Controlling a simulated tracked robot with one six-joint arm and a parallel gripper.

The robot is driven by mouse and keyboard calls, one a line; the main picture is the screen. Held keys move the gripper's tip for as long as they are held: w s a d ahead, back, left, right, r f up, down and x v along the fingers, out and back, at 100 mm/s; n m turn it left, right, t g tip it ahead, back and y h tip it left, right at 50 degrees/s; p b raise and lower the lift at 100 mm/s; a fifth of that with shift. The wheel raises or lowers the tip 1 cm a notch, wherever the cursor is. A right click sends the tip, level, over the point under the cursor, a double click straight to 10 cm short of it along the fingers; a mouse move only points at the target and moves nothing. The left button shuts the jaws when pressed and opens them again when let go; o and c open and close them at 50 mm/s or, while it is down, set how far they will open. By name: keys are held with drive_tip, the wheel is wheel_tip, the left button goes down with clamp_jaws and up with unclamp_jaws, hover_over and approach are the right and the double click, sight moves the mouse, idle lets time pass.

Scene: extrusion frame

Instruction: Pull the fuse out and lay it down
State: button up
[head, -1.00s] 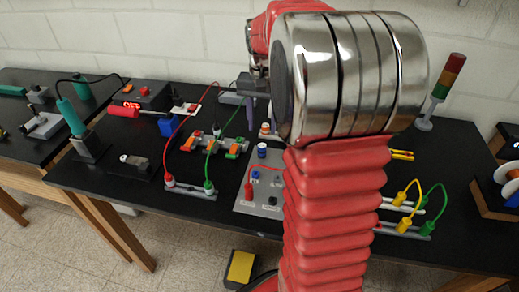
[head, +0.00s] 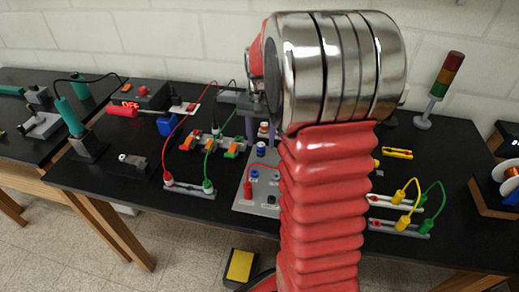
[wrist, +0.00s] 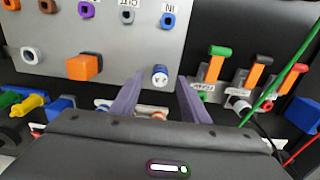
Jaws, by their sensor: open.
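A short cylinder with a blue and white cap, which looks like the fuse (wrist: 160,77), stands at the edge of a grey panel (wrist: 120,55) in the wrist view. It also shows in the head view (head: 261,149). My gripper (wrist: 161,84) is open, with one purple finger on each side of the cap and gaps between them. In the head view my gripper (head: 261,130) is partly hidden behind my arm. I cannot tell how far the fingers reach down beside the fuse.
In the wrist view an orange block (wrist: 84,67) is left of the fingers and several orange levers (wrist: 248,78) are on the right. A red lead (head: 172,140) and a green lead (head: 208,160) arch beside the panel. Yellow leads (head: 404,190) stand to the right.

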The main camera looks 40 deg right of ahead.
drive_tip(key=shift+f, duration=1.2)
drive_tip(key=shift+c, duration=0.3)
clamp_jaws()
drive_tip(key=shift+r, duration=0.2)
idle(0.3)
drive_tip(key=shift+r, duration=0.4)
drive_tip(key=shift+r, duration=0.65)
drive_tip(key=shift+r, duration=0.75)
drive_tip(key=shift+r, duration=0.65)
